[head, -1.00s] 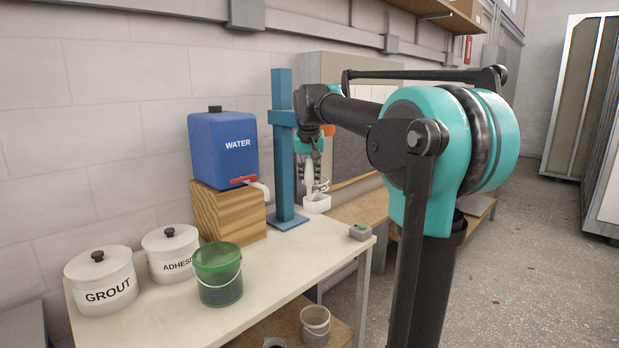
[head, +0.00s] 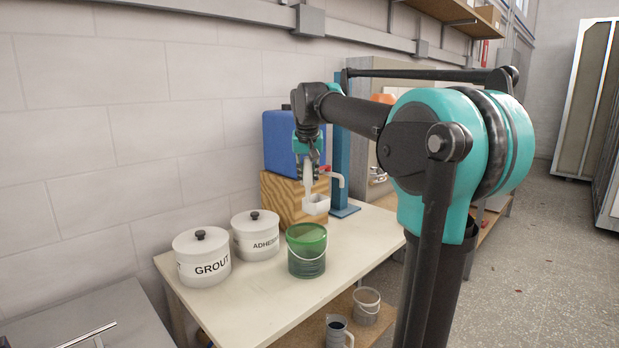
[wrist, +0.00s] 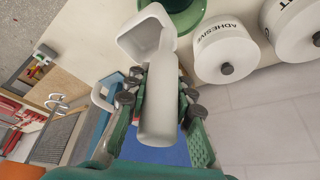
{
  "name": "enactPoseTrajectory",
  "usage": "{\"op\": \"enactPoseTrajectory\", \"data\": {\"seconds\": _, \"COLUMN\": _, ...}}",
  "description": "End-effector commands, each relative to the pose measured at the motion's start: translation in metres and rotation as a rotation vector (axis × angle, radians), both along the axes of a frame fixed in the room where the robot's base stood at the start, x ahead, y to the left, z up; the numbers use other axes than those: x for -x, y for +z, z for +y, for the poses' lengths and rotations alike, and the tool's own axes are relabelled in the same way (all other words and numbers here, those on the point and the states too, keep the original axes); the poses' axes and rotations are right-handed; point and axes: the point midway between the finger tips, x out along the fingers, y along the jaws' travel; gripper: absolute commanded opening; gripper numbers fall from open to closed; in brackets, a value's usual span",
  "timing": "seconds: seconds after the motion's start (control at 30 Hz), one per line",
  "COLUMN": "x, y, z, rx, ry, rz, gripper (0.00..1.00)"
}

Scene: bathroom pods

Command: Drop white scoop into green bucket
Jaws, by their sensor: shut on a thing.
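My gripper (head: 307,178) is shut on the handle of the white scoop (head: 316,205), which hangs with its square cup downward, above the table. In the wrist view the scoop (wrist: 158,105) lies between my gripper's fingers (wrist: 158,108), its cup toward the top of the picture. The green bucket (head: 307,262) stands upright on the table, below the scoop in the head view, its handle hanging at the front. In the wrist view the bucket (wrist: 190,18) is just beyond the cup and partly hidden by it. What is inside the bucket cannot be seen.
White pots marked GROUT (head: 203,262) and ADHESIVE (head: 256,240) stand left of the bucket on the table (head: 252,310). The blue water tank (head: 275,140) on a wooden block (head: 283,200) and a blue post (head: 341,165) stand behind. A grey bucket (head: 366,308) sits on the lower shelf.

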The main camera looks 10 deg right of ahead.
Motion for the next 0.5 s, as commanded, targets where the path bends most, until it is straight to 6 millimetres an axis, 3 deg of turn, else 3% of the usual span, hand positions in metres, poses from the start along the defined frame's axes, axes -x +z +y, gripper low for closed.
{"op": "enactPoseTrajectory", "data": {"seconds": 0.5, "x": 0.0, "y": -0.047, "z": 0.0, "rx": 0.0, "ry": 0.0, "rz": 0.0, "gripper": 0.0}}
